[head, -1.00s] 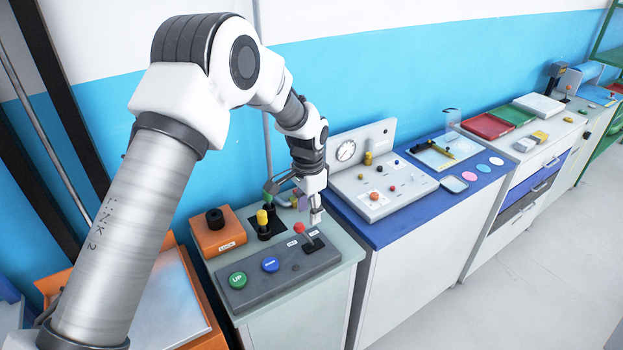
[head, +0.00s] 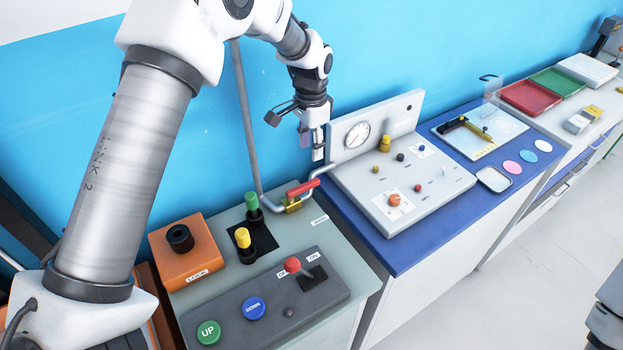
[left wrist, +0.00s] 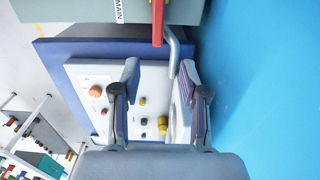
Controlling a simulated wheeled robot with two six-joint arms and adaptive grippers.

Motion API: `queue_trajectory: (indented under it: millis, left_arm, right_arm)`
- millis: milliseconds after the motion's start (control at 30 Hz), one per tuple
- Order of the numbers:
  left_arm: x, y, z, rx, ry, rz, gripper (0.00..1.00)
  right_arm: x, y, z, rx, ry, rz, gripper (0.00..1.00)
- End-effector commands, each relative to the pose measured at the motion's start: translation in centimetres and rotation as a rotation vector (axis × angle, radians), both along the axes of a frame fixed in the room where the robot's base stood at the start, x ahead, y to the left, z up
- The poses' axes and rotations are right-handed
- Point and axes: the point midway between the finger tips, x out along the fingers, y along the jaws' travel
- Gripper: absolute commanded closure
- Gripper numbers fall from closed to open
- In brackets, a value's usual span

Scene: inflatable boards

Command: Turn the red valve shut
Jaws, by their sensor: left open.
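The red valve handle (head: 303,188) is a lever on a brass body (head: 292,204), on a grey pipe at the back right of the green-grey bench. It also shows at the top of the left wrist view (left wrist: 157,22). The lever appears to lie roughly along the pipe. My left gripper (head: 318,148) is above and a little to the right of the valve, apart from it. In the left wrist view its two fingers (left wrist: 158,82) are spread with nothing between them. My right gripper is not in view.
A control box with UP, DOWN and a red-knobbed lever (head: 292,265) stands in front of the valve. Green (head: 252,203) and yellow (head: 243,240) knobs stand left of it. A gauge panel (head: 400,190) sits to the right. The blue wall is close behind.

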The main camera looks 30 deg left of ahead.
Motion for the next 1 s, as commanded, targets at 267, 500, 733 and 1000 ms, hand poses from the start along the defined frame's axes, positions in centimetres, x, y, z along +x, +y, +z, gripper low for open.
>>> queue_trajectory:
  millis: [267, 500, 733, 1000]
  left_arm:
    - [0.0, 0.0, -3.9, 0.0, 0.0, 0.0, 0.56]
    - [-0.1, 0.0, -6.9, 0.0, 0.004, 0.0, 0.56]
    - [-0.1, 0.0, -10.7, 0.001, 0.002, 0.0, 0.56]
    - [-0.1, 0.0, -11.4, 0.0, 0.0, 0.0, 0.56]
  right_arm:
    - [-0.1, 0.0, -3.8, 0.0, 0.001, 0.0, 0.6]
    - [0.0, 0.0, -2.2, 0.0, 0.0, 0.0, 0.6]
    - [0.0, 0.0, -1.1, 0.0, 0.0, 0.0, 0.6]
    - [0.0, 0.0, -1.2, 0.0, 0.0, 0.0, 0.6]
